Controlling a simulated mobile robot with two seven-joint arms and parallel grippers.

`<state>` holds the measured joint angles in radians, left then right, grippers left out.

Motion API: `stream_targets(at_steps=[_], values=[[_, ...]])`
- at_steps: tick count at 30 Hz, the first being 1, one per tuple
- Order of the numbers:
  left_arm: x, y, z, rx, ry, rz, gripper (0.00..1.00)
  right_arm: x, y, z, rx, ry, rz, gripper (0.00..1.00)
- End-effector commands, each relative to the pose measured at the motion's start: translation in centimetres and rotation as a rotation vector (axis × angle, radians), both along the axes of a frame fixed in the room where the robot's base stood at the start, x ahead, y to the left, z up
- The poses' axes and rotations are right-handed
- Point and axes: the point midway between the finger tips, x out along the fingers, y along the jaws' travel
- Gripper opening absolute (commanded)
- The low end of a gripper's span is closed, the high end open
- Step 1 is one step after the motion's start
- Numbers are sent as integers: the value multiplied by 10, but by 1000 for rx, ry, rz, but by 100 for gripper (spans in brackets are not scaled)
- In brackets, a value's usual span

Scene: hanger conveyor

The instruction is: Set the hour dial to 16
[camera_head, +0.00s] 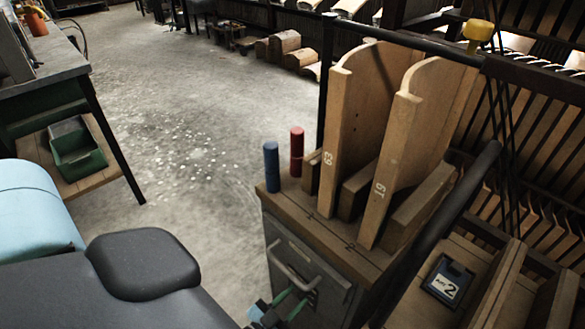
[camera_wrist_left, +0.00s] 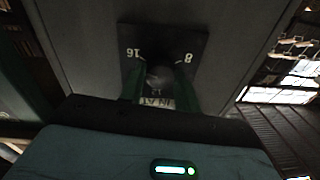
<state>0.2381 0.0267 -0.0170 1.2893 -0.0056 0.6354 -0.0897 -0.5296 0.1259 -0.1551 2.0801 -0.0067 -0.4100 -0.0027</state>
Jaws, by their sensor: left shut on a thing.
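The hour dial shows in the left wrist view as a dark square plate (camera_wrist_left: 190,45) with a round grey knob (camera_wrist_left: 160,76) at its middle. Upside down, the mark 16 is at the left and 8 at the right. A pale label sits below the knob, partly covered. Which mark the knob points at I cannot tell. My left gripper (camera_wrist_left: 160,88) has its green fingers on both sides of the knob and is shut on it. In the head view the left gripper (camera_head: 290,303) is low at the cabinet's front; the dial is hidden there. My right gripper is not in view.
The grey cabinet (camera_head: 335,288) has a bar handle (camera_head: 292,267) just above the gripper. A dark rail slants at the right. Open floor lies left.

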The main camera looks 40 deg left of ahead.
Motion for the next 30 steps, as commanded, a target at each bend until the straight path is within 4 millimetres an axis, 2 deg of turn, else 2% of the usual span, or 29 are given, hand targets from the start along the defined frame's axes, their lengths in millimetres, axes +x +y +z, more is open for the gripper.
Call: stream_targets(at_steps=[12, 29, 30], values=[[0, 0, -1, 198, -14, 0, 9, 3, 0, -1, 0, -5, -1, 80], [0, 0, -1, 230, -16, 0, 9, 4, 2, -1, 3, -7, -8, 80], [0, 0, -1, 230, -16, 0, 34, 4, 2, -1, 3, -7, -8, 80]])
